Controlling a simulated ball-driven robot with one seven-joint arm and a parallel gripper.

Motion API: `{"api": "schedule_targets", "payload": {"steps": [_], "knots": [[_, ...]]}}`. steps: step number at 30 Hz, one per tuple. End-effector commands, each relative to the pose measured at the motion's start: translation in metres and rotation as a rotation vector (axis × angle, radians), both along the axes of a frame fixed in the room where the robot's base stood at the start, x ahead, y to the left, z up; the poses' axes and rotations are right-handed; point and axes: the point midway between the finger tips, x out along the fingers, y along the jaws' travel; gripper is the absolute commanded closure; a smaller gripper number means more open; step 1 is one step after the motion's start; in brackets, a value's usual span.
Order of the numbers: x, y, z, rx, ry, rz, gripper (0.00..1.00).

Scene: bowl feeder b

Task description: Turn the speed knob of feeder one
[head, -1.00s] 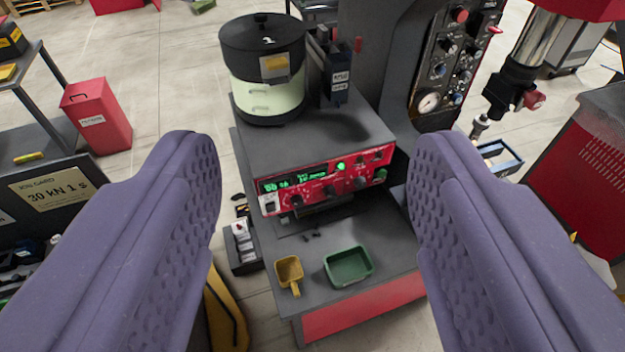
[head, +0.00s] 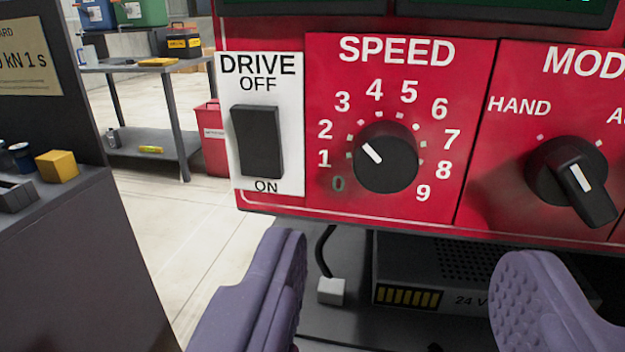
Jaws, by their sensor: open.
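The speed knob (head: 385,158) is a round black knob with a white pointer line on a red panel (head: 470,130). "SPEED" is printed above it, and a scale from 0 to 9 runs around it. Its pointer aims up and left, close to the 2. My gripper (head: 400,255) is open and empty, with its purple fingers wide apart at the bottom of the view. The fingertips are lower than the knob, one to each side, and do not appear to touch it.
A black drive rocker switch (head: 257,141) is left of the knob, and a black mode knob (head: 573,180) is to the right. Below the panel are a cable plug (head: 331,290) and a dark 24 V box (head: 440,275). A grey cabinet (head: 80,260) stands at left.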

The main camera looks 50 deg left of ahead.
Motion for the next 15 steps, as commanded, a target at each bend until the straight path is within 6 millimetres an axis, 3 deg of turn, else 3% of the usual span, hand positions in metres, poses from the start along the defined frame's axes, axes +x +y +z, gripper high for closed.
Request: {"api": "schedule_targets", "payload": {"steps": [15], "knots": [[0.057,0.043,-0.001,0.007,-0.003,-0.001,0.4]]}}
